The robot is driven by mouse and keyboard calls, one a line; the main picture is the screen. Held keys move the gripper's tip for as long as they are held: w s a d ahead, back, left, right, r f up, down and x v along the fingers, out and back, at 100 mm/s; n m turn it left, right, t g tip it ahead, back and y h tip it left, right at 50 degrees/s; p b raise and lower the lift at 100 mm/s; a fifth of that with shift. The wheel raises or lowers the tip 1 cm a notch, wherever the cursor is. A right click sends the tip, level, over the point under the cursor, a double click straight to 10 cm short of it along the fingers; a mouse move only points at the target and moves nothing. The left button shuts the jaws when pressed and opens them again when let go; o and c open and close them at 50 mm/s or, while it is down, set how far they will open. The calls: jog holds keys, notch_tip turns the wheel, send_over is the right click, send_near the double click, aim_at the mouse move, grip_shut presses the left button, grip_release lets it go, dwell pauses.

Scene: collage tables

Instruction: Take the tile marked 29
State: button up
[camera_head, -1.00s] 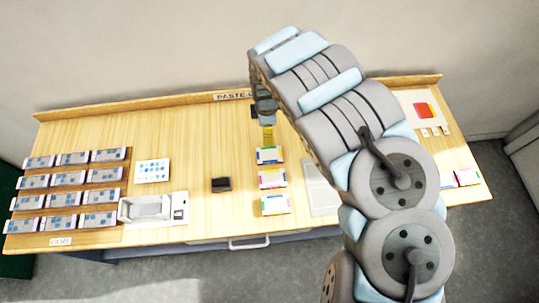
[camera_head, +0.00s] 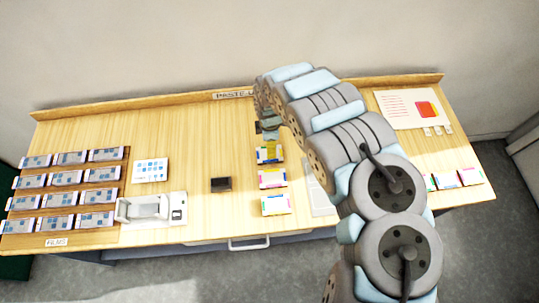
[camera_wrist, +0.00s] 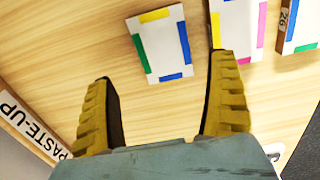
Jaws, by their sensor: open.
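No tile mark 29 is readable. Three white, colour-edged tiles stand in a column mid-table: the back tile (camera_head: 276,157), the middle tile (camera_head: 273,179) and the front tile (camera_head: 276,205). In the wrist view, the nearest tile (camera_wrist: 161,45) has yellow, green and blue edge bars and shows no number. A second tile (camera_wrist: 238,25) has pink and yellow bars. A third tile (camera_wrist: 299,25), cut by the frame edge, reads 26 on its side. My gripper (camera_wrist: 160,70) is open and empty, its yellow fingers apart over bare wood and the nearest tile's edge. In the head view my gripper (camera_head: 269,152) is over the back tile.
A PASTE-UP sign (camera_wrist: 35,125) is at the back edge. A small dark block (camera_head: 221,184) stands left of the column, and a grey-white device (camera_head: 152,208) further left. Rows of film packs (camera_head: 66,193) fill the left end. More tiles (camera_head: 458,178) lie at the right.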

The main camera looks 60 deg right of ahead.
jog(key=shift+a+f, duration=0.15)
jog(key=shift+f, duration=1.35)
jog(key=shift+s+a+f, duration=0.1)
jog(key=shift+f, duration=1.4)
jog(key=shift+f+b, duration=0.3)
jog(key=shift+f, duration=0.65)
jog(key=c, duration=1)
